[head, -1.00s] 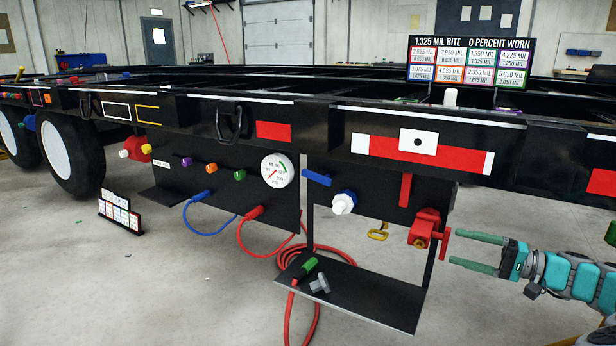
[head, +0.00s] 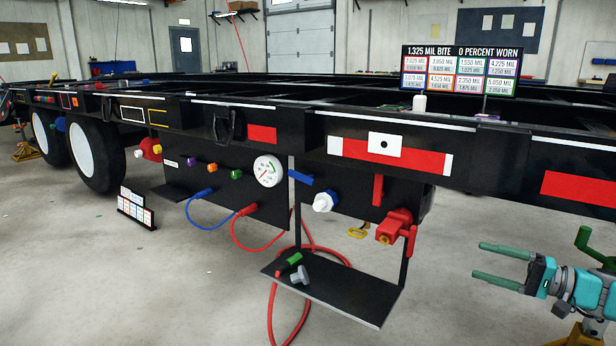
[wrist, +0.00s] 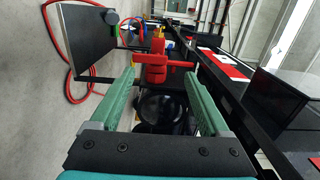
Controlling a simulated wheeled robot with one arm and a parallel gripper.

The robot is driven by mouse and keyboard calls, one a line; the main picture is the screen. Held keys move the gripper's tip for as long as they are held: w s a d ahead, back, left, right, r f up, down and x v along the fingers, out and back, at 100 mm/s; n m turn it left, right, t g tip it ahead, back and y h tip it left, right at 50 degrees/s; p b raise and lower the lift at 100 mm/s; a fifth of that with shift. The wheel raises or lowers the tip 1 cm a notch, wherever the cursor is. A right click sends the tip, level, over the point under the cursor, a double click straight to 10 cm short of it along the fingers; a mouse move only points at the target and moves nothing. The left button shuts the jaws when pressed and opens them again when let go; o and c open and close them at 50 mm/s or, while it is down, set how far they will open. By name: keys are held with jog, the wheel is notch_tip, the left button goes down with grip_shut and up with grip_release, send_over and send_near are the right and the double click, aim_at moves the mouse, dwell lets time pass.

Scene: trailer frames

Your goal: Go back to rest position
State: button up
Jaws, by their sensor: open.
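My gripper (head: 502,264) is at the right of the head view, with its two green fingers apart and nothing between them. It points left toward the red valve (head: 396,227) under the black trailer frame (head: 300,122), with a clear gap between them. In the wrist view my gripper (wrist: 160,98) shows both green fingers spread. The red valve (wrist: 154,62) appears ahead, beyond the fingertips, and does not touch them.
A black shelf (head: 340,291) hangs under the frame, holding a green fitting (head: 289,262) and a grey fitting (head: 300,275). A red hose (head: 272,320) trails to the floor. A small sign (head: 136,208) stands at left. The floor in front is open.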

jog(key=s+a+r+n+g+p, duration=0.1)
jog(key=a+r+n+g, duration=0.2)
jog(key=a, duration=0.6)
jog(key=s+a+r+n+g+p, duration=0.15)
jog(key=a+r+g, duration=0.3)
jog(key=a, duration=0.55)
jog(key=s+a+r+n+g+h+p, duration=0.1)
jog(key=s+a+n+g+h+p, duration=0.2)
jog(key=s+a, duration=0.9)
jog(key=s+a+f+g+h+p, duration=0.1)
jog(key=s+f+h, duration=0.15)
jog(key=s, duration=0.25)
jog(key=s+a+f+g+h+p, duration=0.1)
jog(key=s+a+h, duration=0.1)
jog(key=s+h, duration=0.3)
jog(key=s+d+f+h+p, duration=0.1)
jog(key=s+d+f+h, duration=0.1)
jog(key=s+d, duration=0.2)
jog(key=s+d+f+h+p, duration=0.1)
jog(key=s+d+f+h, duration=0.1)
jog(key=s+d, duration=0.3)
jog(key=s+m+t, duration=0.1)
jog(key=s, duration=0.2)
jog(key=shift+s+f, duration=0.2)
jog(key=shift+f, duration=0.15)
jog(key=shift+d+h, duration=0.1)
jog(key=shift+h, duration=0.15)
jog(key=shift+c, duration=0.2)
